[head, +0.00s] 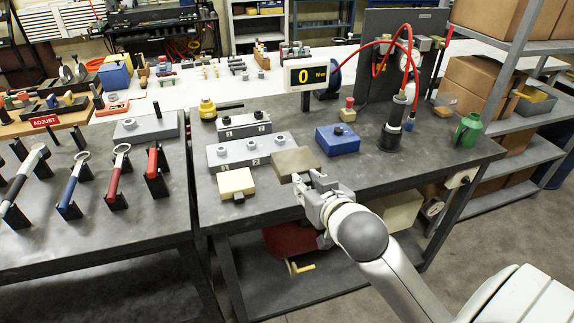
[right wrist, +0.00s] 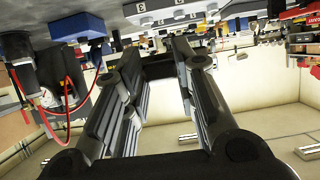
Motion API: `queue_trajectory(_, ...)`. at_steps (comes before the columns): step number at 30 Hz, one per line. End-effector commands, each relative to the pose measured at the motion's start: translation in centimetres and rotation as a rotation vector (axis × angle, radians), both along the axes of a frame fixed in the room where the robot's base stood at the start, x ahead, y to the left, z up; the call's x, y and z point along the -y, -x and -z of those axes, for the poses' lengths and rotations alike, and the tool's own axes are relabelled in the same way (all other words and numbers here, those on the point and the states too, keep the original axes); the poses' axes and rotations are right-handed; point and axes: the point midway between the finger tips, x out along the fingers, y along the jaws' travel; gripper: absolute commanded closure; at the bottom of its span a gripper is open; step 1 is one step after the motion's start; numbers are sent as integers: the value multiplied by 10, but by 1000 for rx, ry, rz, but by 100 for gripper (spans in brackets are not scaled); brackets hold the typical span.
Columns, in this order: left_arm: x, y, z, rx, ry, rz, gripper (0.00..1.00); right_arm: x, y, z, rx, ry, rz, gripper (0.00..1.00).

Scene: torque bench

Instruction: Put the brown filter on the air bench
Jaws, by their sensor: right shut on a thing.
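The brown filter (head: 295,163) is a flat grey-brown block at the front edge of the grey bench with the air hose (head: 420,165). My right gripper (head: 314,186) is shut on its near side, with the block reaching out beyond the fingertips. I cannot tell whether the filter touches the bench top or is just above it. In the right wrist view, the fingers (right wrist: 155,80) stand apart around a dark part between their tips; the filter's body is hard to make out there. My left gripper is not in view.
A cream filter (head: 237,183) with a dark tab lies left of the brown one. A blue filter (head: 338,139) lies to its right. Behind are a numbered plate (head: 250,151) and a torque display (head: 306,75). A black cylinder (head: 392,125) and a green can (head: 467,130) stand at right.

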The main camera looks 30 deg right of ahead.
Motion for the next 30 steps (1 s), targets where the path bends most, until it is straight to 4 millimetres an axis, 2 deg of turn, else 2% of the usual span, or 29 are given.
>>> queue_trajectory(1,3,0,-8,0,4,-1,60,6,5,-4,-2,2,8,100)
queue_trajectory(3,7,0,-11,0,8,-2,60,11,7,-3,-1,1,14,100)
queue_trajectory(7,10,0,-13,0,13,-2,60,18,1,1,1,1,19,100)
queue_trajectory(20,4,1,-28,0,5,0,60,46,-80,38,1,0,18,100)
queue_trajectory(24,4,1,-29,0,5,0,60,52,-98,66,-2,-1,19,100)
queue_trajectory(30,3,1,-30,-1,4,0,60,57,-115,87,1,-1,18,100)
